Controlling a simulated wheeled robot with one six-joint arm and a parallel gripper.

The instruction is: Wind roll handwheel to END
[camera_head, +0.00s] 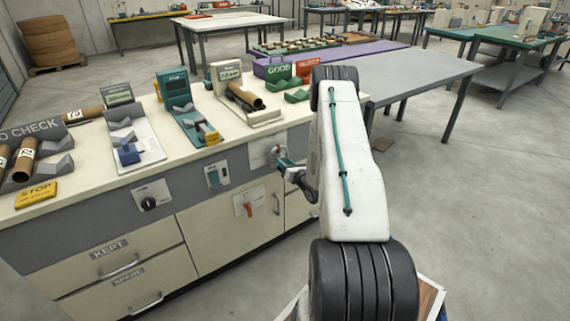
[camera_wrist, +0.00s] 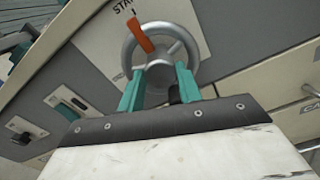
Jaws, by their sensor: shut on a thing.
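The roll handwheel (camera_wrist: 191,41) is a grey ring with spokes and a hub, on a light plate on the grey front panel. Its orange pointer (camera_wrist: 140,35) points up toward the "START" mark. END is not readable in either view. My gripper (camera_wrist: 158,72) has its teal fingers on either side of the wheel's lower middle part and is shut on the wheel. The fingers hide part of the rim and hub. In the head view my gripper (camera_head: 283,161) reaches the panel from the right, and the wheel is mostly hidden behind it.
The panel also carries a black knob (camera_head: 148,203), a switch (camera_head: 216,174) and an orange-red lever (camera_head: 248,208). Drawers with handles lie below. The bench top (camera_head: 200,155) holds gauges and cardboard tubes. Open floor (camera_head: 480,210) lies to the right.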

